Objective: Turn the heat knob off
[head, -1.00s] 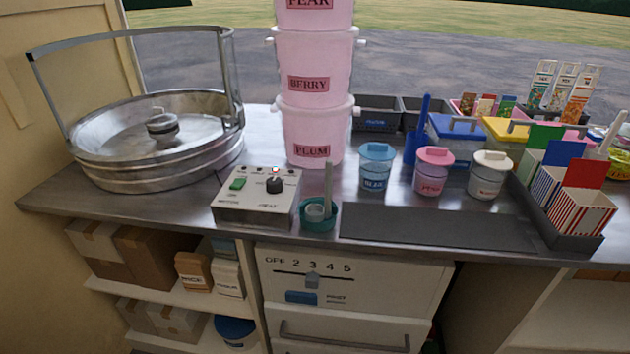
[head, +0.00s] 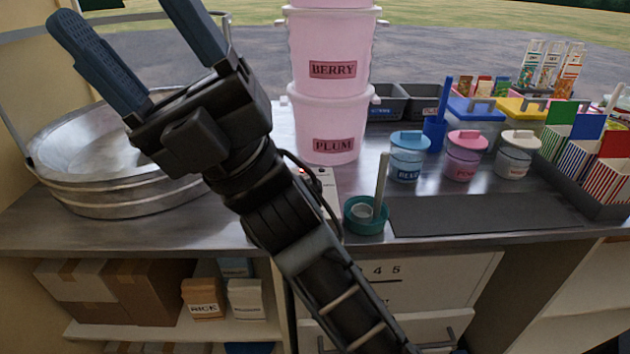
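The white control box (head: 327,184) stands on the steel counter, left of the green pot. My arm hides nearly all of it; only its right part shows, and the heat knob is hidden. My gripper (head: 145,40) is raised at the upper left, in front of the round metal pan (head: 95,200) in the picture. Its two blue-grey fingers are spread wide with nothing between them. It points up and to the left, away from the box.
A stack of pink tubs (head: 328,120) stands behind the box. A green pot (head: 365,216) with a scoop is close on its right. Lidded jars (head: 409,157) stand further right. A dark mat (head: 490,214) lies bare at the front of the counter.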

